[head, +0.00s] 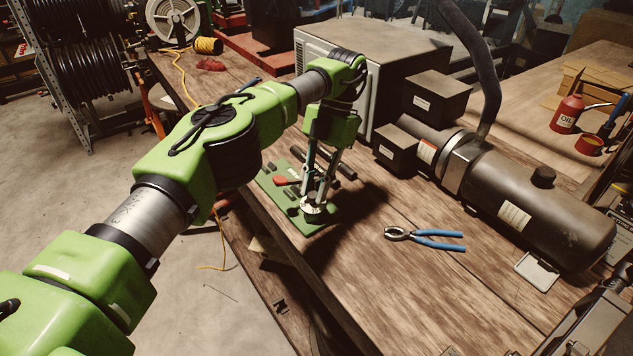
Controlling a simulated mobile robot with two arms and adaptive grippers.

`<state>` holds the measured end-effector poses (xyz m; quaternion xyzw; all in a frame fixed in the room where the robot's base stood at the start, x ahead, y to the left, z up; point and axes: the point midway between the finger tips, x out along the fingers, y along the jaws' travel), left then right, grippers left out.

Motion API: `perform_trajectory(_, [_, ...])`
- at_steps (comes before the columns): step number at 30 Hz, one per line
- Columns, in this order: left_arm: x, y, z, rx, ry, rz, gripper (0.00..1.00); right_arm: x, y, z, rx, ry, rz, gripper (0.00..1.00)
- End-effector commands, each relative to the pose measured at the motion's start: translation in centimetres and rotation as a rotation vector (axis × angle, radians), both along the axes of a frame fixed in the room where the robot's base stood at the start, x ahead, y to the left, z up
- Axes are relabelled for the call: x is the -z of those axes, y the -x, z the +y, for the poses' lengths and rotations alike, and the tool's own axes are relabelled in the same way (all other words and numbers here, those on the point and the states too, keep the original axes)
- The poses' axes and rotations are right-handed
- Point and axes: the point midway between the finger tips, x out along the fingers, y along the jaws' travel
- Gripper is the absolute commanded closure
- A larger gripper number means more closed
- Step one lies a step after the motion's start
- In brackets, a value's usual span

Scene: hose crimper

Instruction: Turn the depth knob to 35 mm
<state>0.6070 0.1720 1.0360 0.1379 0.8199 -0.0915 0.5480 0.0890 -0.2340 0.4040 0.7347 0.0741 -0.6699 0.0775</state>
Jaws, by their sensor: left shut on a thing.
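A small green device (275,183) sits near the left edge of the wooden bench. A round silver depth knob (313,210) is at its near end. My left gripper (315,200) points down from above and is shut on this knob. The fingers hide part of the knob, and its scale marks are too small to read. A red part (281,180) shows on the device just left of the fingers. My right gripper is not in view.
Blue-handled pliers (425,238) lie on the bench right of the device. A large dark cylinder (515,200) and dark boxes (437,98) stand behind and to the right. A grey cabinet (345,65) stands behind my left wrist. The near bench top is mostly clear.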

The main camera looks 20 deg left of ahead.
Motion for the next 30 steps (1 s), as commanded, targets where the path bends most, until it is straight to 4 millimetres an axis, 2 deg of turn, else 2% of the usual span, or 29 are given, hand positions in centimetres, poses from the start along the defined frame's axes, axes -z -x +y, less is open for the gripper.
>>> perform_trajectory(6, [0.0,0.0,0.2,-0.192,0.001,0.002,1.00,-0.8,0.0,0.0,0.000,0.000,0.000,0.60])
perform_trajectory(15, [0.1,0.0,0.4,-0.383,0.001,0.003,1.00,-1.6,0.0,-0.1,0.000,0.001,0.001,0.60])
perform_trajectory(30, [0.2,0.1,0.4,-0.483,0.000,0.003,1.00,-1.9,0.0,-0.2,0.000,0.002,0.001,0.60])
